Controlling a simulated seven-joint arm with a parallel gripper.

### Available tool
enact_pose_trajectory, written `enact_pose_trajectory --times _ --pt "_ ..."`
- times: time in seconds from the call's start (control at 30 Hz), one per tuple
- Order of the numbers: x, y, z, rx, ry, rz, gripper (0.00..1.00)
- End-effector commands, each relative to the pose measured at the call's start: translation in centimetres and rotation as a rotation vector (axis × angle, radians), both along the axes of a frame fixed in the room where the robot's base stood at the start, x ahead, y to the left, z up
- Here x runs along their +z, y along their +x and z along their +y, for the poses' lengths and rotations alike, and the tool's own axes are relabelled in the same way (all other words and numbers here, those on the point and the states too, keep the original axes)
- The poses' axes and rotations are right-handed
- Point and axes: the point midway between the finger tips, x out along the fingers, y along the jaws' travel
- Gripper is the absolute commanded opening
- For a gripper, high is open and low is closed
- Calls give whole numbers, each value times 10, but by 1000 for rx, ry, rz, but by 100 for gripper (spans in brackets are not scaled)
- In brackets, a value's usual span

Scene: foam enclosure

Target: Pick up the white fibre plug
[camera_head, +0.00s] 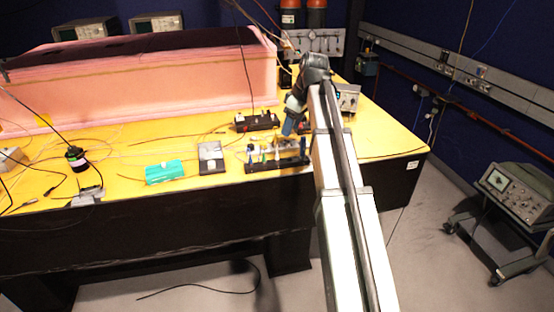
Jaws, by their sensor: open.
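I cannot pick out the white fibre plug for certain. Whitish pieces show in the rack under the gripper, too small to identify. My arm hides the area to the right of the rack.
A teal box (164,172), a grey-black meter (211,157) and a black box (257,121) stand near the rack. A pink foam enclosure (150,85) fills the back of the bench. Loose cables cross the left side. The bench's right end is mostly clear.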

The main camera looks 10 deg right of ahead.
Motion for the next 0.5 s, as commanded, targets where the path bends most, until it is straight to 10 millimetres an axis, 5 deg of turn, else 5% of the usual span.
enact_pose_trajectory --times 0.5 --pt "-68 14 16 -3 1 2 49"
